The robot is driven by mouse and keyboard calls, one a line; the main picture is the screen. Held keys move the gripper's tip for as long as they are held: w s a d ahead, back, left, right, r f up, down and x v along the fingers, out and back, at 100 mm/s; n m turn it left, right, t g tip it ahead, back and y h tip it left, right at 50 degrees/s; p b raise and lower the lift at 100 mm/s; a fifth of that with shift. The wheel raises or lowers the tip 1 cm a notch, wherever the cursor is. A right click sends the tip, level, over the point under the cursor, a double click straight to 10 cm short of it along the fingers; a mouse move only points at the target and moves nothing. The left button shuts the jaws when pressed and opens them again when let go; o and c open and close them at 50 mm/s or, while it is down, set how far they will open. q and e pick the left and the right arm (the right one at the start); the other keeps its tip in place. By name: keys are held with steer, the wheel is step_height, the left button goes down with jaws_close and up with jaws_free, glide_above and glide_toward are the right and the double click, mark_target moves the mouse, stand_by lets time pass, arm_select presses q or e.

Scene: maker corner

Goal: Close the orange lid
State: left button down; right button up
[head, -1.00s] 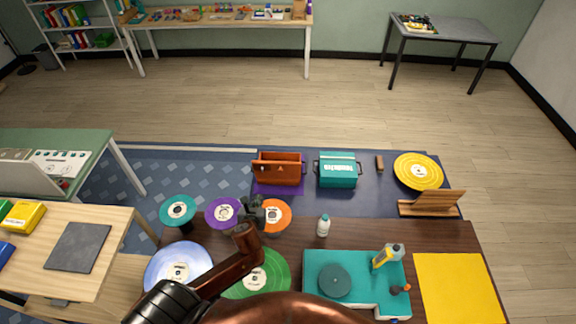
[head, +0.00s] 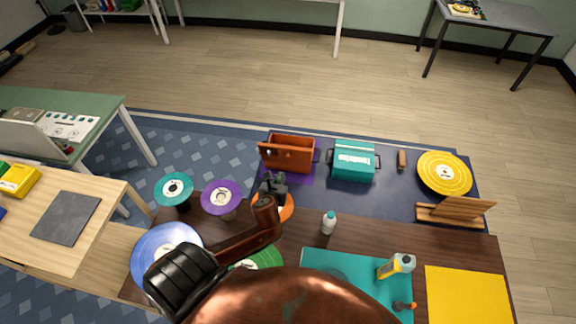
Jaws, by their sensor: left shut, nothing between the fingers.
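An orange box (head: 290,151) stands at the back of the dark table on a purple mat (head: 301,176). Its top looks open and its inside shows. An orange panel (head: 284,159), which looks like its lid, runs along the near side; its exact tilt is hard to tell. My left gripper (head: 271,182) is shut and empty, in front of the box and a little below its near side in the picture. It appears apart from the box. My left arm partly covers an orange disc (head: 288,207). My right gripper is out of view.
A teal box (head: 353,166) with a closed-looking lid stands right of the orange box. Purple (head: 221,197) and teal (head: 174,188) discs sit left of my gripper. A small bottle (head: 329,222) stands to the right. A wooden stand (head: 458,211) and yellow disc (head: 444,173) lie farther right.

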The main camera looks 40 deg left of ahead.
arm_select(q)
steer(key=shift+f+b, duration=0.35)
steer(key=shift+f, duration=0.4)
steer(key=shift+f+b, duration=0.35)
steer(key=shift+f, duration=0.15)
steer(key=w+r+x, duration=0.1)
steer(key=r+x, duration=0.1)
steer(key=x, duration=1)
steer(key=shift+w+a, duration=0.45)
steer(key=shift+a, duration=0.1)
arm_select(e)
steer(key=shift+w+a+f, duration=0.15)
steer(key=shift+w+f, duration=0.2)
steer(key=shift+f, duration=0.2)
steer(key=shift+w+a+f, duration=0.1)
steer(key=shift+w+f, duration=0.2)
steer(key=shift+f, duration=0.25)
arm_select(q)
steer(key=shift+r, duration=0.15)
steer(key=shift+w+r, duration=0.1)
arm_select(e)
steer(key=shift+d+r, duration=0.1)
